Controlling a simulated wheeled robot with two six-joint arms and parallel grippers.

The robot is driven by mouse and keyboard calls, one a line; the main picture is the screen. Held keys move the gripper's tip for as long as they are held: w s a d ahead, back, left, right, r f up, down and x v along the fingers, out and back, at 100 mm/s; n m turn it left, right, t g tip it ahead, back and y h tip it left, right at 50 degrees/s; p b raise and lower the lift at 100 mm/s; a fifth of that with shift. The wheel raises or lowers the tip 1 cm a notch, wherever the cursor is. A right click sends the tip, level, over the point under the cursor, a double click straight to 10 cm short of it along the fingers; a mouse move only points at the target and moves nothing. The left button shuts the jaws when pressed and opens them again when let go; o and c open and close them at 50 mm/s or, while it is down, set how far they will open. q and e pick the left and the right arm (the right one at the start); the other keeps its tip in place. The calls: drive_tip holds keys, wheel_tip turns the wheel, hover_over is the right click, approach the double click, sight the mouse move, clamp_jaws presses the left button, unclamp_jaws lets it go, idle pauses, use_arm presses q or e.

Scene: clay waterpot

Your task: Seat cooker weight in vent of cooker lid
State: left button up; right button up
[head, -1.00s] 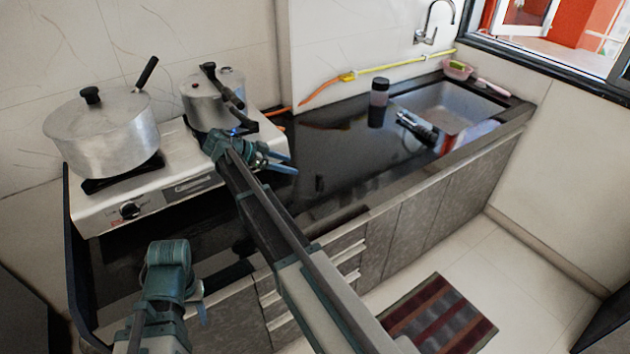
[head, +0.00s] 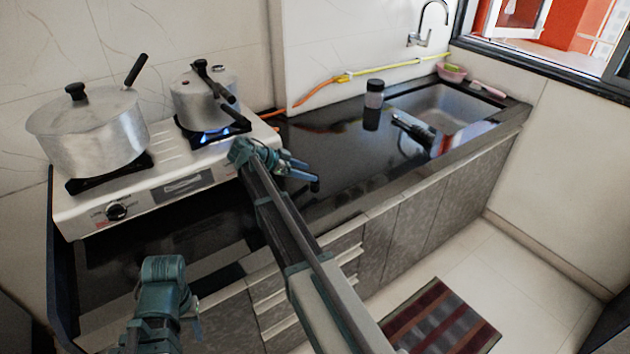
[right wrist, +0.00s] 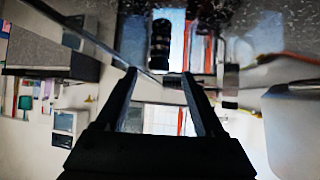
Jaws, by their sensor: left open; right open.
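The pressure cooker (head: 196,105) stands on the right burner in the head view, a black handle reaching toward the front right. Its lid (head: 202,76) is on, and a small silvery piece (head: 217,71) shows on top; I cannot tell whether it is the weight or the vent. My right gripper (head: 307,178) is open, in front and to the right of the cooker, above the black counter. In the right wrist view its fingers (right wrist: 160,76) are apart with nothing held between them. My left gripper (head: 188,308) is open low at the left, before the counter front, apart from the cooker.
A larger lidded pot (head: 90,135) stands on the left burner of the stove (head: 130,195). A blue flame (head: 207,137) burns under the cooker. A dark jar (head: 374,95) stands near the sink (head: 440,105). The counter (head: 330,140) between stove and sink is mostly clear.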

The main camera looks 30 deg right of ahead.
sight(313, 174)
drive_tip(key=b+x, duration=0.2)
drive_tip(key=x, duration=0.2)
drive_tip(key=shift+f, duration=0.2)
drive_tip(key=shift+r, duration=0.1)
clamp_jaws()
